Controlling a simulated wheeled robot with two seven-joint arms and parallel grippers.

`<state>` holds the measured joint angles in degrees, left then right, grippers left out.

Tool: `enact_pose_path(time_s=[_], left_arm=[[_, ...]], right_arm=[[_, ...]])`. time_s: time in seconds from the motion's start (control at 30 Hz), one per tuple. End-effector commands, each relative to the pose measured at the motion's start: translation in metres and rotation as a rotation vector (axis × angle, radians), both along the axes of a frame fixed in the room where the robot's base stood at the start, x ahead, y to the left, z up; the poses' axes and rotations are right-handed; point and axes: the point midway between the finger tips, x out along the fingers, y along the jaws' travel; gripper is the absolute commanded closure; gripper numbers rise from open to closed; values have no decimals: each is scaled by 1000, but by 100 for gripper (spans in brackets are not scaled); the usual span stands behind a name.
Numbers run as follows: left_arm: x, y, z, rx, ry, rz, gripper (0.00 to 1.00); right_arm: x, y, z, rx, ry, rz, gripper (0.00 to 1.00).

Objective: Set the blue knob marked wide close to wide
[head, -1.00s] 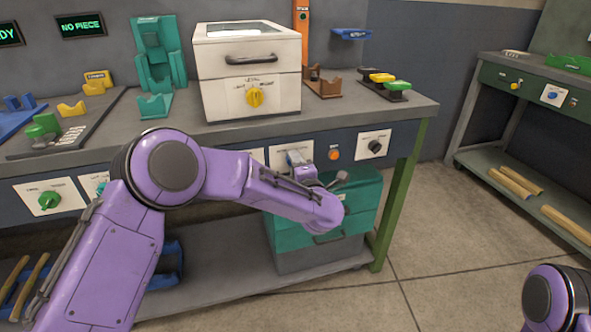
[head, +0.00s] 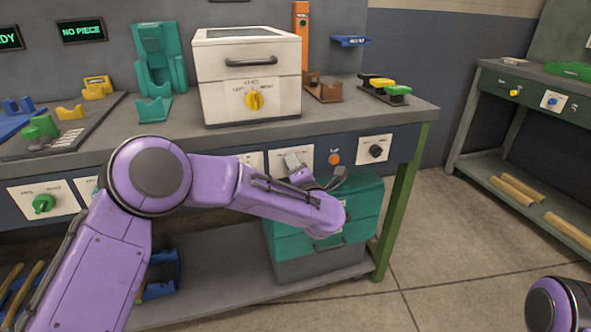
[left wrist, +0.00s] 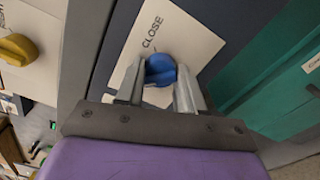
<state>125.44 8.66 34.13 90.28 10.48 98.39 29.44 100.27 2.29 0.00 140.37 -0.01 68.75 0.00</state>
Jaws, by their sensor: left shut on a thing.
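The blue knob (left wrist: 160,70) sits on a white plate (left wrist: 180,28) in the left wrist view. The word CLOSE reads on the plate above the knob; any other label is hidden behind my gripper. My left gripper (left wrist: 160,88) has one finger on each side of the knob and is shut on it. In the head view my left gripper (head: 294,165) is at a white plate on the bench front, and it hides the knob there. My right gripper is out of view; only part of that arm shows at the lower right.
An orange button (head: 334,158) and a black knob (head: 376,151) are right of the gripper on the bench front. A green knob (head: 43,203) is far left. Teal drawers (head: 352,215) stand below my left forearm. A white box with a yellow knob (head: 255,100) stands above.

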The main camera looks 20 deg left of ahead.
Motion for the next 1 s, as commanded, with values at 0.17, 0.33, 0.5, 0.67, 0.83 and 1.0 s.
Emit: enact_pose_path(time_s=[0.17, 0.33, 0.5, 0.67, 0.83, 1.0], left_arm=[[0, -1, 1, 0, -2, -4, 43], [0, 0, 1, 1, -1, -1, 37], [-2, -1, 1, 2, -1, -1, 37], [-24, -17, 2, 4, -1, -4, 37], [-58, -41, 2, 4, 0, -6, 37], [-81, -56, 1, 2, 0, -4, 37]], right_arm=[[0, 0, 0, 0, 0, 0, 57], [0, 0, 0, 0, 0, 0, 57], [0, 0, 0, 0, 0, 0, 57], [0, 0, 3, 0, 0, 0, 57], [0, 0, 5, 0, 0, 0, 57], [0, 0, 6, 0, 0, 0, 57]])
